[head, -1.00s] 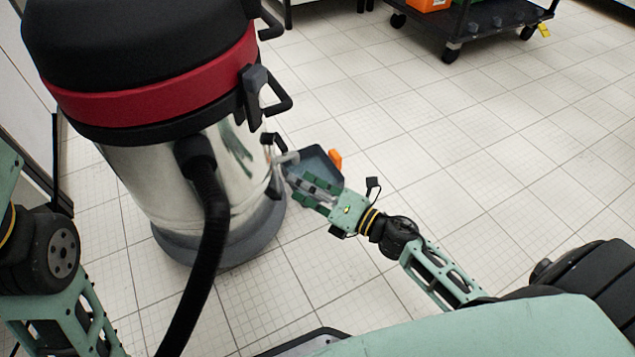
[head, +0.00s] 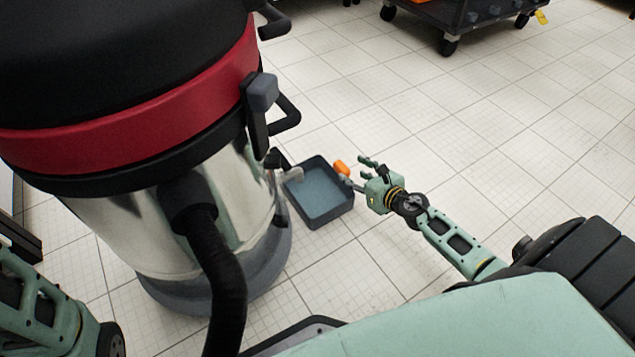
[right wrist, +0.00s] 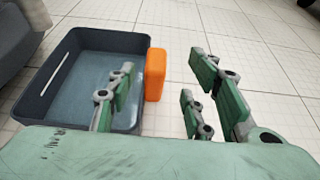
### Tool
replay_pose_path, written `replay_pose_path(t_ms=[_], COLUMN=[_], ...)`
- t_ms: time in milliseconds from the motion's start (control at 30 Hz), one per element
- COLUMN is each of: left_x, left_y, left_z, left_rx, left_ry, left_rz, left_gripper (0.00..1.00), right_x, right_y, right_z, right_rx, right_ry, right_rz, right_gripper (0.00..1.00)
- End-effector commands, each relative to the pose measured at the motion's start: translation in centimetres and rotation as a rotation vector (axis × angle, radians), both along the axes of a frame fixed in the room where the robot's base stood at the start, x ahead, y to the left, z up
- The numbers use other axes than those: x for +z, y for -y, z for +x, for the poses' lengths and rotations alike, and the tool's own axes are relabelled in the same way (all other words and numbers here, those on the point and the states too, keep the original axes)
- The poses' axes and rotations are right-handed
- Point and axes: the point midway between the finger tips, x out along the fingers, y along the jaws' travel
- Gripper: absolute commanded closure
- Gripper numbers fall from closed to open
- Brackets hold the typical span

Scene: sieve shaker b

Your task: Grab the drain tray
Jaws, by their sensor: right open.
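The drain tray is a dark grey, shallow open box (head: 322,190) with a blue-grey inside, on the floor against the right side of the vacuum; it looks empty. An orange grip (head: 341,167) sticks out of its right side. In the right wrist view the tray (right wrist: 85,70) is at the left and the orange grip (right wrist: 155,72) is near the middle. My right gripper (head: 366,172) is open and empty, just right of the tray. In the right wrist view its fingers (right wrist: 160,95) are spread, with the orange grip showing between them. My left gripper is out of view.
A large vacuum (head: 120,150) with a black and red top and a steel drum fills the left. Its black hose (head: 225,265) hangs in front. A dark wheeled cart (head: 460,15) stands at the back. The tiled floor right of the tray is clear.

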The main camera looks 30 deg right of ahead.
Motion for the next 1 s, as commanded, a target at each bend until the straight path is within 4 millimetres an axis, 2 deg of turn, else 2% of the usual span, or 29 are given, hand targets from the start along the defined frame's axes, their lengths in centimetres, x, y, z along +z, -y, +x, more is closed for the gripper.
replay_pose_path(t_ms=[500, 800, 1000], left_x=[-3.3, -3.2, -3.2], left_y=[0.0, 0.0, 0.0], left_z=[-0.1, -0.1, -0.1], left_rx=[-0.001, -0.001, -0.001], left_ry=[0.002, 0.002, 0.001], left_rz=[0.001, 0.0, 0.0], left_gripper=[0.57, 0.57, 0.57], right_x=[-3.1, -3.1, -3.1], right_y=[-1.1, -1.1, -1.1], right_z=[5.9, 6.2, 6.2], right_rx=[0.001, 0.001, 0.001], right_ry=[0.002, 0.0, 0.0], right_rz=[0.006, 0.005, 0.005], right_gripper=[0.53, 0.54, 0.72])
